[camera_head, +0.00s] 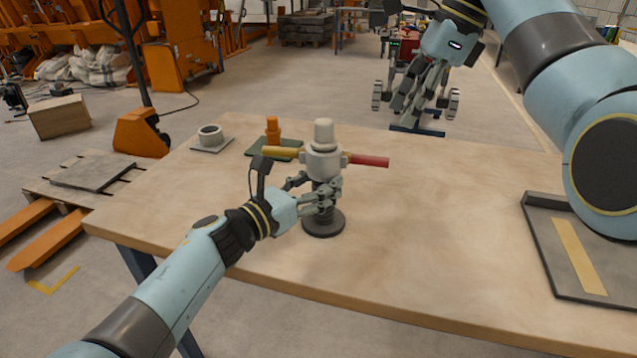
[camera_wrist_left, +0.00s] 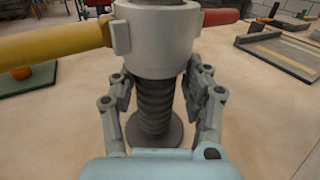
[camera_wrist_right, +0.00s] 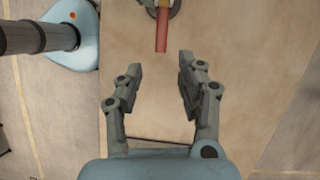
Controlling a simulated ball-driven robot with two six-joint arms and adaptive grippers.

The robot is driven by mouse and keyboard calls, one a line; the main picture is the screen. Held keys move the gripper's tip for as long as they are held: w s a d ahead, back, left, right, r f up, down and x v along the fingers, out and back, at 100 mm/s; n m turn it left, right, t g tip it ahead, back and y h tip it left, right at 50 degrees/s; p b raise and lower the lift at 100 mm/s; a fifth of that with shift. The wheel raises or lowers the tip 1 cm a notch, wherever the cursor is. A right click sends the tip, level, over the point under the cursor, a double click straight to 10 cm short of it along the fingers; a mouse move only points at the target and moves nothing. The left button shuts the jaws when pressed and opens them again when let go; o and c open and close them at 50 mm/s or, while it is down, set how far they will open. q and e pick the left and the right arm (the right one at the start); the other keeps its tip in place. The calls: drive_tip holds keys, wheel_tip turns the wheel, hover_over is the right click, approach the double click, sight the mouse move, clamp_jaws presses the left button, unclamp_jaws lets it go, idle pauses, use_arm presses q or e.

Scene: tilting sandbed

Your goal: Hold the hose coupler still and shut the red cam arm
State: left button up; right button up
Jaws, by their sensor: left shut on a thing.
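The hose coupler (camera_head: 323,161) stands upright on the table, a pale collar on a dark ribbed hose with a round base (camera_head: 323,223). The red cam arm (camera_head: 370,161) sticks out level to the right, and a yellow cam arm (camera_head: 281,152) sticks out to the left. My left gripper (camera_head: 325,197) is shut on the coupler's ribbed part just below the collar; the left wrist view shows a finger on each side (camera_wrist_left: 158,100). My right gripper (camera_head: 424,92) is open and empty, high above the table. In the right wrist view the red arm (camera_wrist_right: 162,30) lies ahead, beyond the fingertips.
A green plate with an orange fitting (camera_head: 273,130) and a grey plate with a pale ring (camera_head: 210,134) lie at the table's back left. A dark-rimmed tray (camera_head: 548,255) with a yellow strip lies at the right. The table (camera_head: 430,230) between is clear.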

use_arm(q)
clamp_jaws()
use_arm(e)
drive_tip(key=shift+n, duration=0.3)
drive_tip(key=c, duration=0.5)
drive_tip(key=shift+n, duration=0.6)
drive_tip(key=shift+c, duration=0.9)
drive_tip(key=shift+w+a+r+n, duration=0.15)
drive_tip(key=shift+w+n, duration=0.1)
drive_tip(key=shift+n, duration=0.75)
clamp_jaws()
wheel_tip(320, 180, up, 7)
drive_tip(key=w+n+t+y, duration=0.1)
drive_tip(key=n+t+y, duration=0.3)
drive_tip(key=n, duration=1.7)
drive_tip(key=s+d+f+n+t, duration=0.2)
drive_tip(key=s+f+n, duration=0.3)
drive_tip(key=s+n, duration=0.5)
drive_tip(key=n, duration=0.2)
drive_tip(key=shift+d+n+y, duration=0.3)
drive_tip(key=shift+n, duration=0.1)
drive_tip(key=shift+s, duration=0.1)
